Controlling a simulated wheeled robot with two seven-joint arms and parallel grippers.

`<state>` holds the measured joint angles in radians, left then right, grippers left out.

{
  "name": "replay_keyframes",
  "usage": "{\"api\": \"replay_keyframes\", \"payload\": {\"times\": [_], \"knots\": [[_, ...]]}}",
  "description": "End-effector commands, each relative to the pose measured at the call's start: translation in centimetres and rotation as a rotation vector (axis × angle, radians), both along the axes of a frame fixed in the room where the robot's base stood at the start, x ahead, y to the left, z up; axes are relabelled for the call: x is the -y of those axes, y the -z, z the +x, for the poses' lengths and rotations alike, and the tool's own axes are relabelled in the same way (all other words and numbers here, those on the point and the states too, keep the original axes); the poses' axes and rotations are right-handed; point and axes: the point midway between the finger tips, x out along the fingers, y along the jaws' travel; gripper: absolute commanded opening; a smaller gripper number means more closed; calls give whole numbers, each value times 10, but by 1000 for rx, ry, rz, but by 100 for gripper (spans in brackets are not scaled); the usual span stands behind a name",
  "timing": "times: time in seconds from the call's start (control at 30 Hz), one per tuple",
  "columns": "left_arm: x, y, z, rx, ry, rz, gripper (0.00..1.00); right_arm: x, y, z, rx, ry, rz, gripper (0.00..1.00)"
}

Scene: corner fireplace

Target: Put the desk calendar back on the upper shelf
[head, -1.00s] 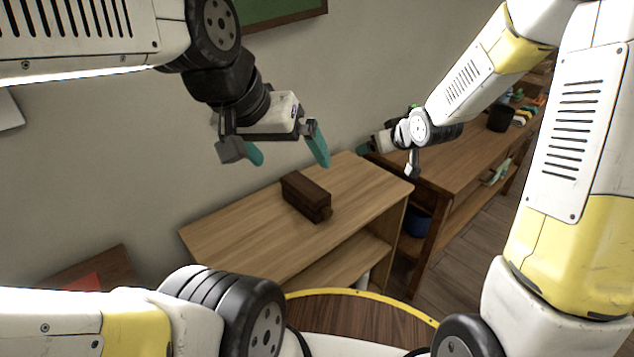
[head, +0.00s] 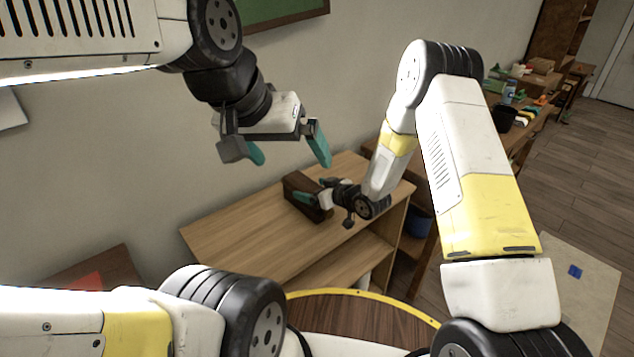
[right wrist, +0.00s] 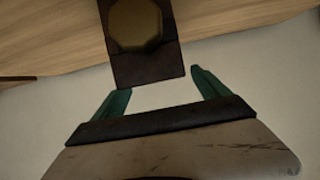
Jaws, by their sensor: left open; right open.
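A dark brown block-shaped object (head: 297,183), which seems to be the desk calendar, lies on the top board of a light wooden shelf unit (head: 235,232). In the right wrist view the dark block (right wrist: 150,72) has an octagonal brown knob, and its near end reaches the gap between the fingertips. My right gripper (head: 313,190) is open at the block and partly hides it; the same gripper (right wrist: 158,80) shows teal fingers apart, not closed on it. My left gripper (head: 290,155) is open and empty in the air above the unit, near the wall.
A lower shelf (head: 335,272) lies under the top board. A darker wooden bench stands right of the unit, with a black cup (head: 505,117) and a blue bottle (head: 509,92) on it. A blue container (head: 418,222) sits below. The left part of the top board is clear.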

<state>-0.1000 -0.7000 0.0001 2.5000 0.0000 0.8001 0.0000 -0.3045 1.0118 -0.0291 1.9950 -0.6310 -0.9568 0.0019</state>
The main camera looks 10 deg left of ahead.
Motion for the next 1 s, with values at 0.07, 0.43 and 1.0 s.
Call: {"api": "replay_keyframes", "payload": {"times": [0.07,0.43,1.0], "knots": [[0,0,0,0,0,0,100,-11,1,10,4,-2,0,85],[0,0,0,0,0,0,100,-27,10,25,-1,1,0,85],[0,0,0,0,0,0,100,-27,9,25,1,1,1,2]]}}
